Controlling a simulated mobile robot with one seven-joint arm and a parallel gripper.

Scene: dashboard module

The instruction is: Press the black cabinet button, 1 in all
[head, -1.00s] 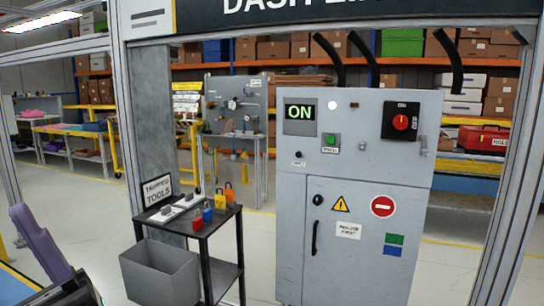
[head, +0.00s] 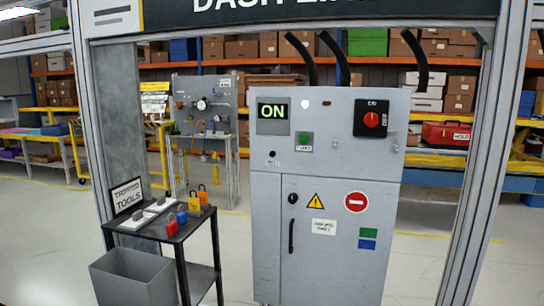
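The grey electrical cabinet (head: 345,235) stands upright in the middle of the head view. A small black button (head: 272,153) sits on the left of its upper panel, with a small white label just below it. To its upper right is a green button (head: 304,138) on a grey plate. Above is a display (head: 273,112) reading ON in green. A red rotary switch (head: 371,119) on a black plate is at the upper right. My gripper is not in view, and nothing touches the cabinet front.
A black cart (head: 150,232) with padlocks and a "TOOLS" sign stands left of the cabinet, with a grey bin (head: 135,278) in front. Metal frame posts flank the cabinet, the right one (head: 480,170) close to me. The floor before the cabinet shows little.

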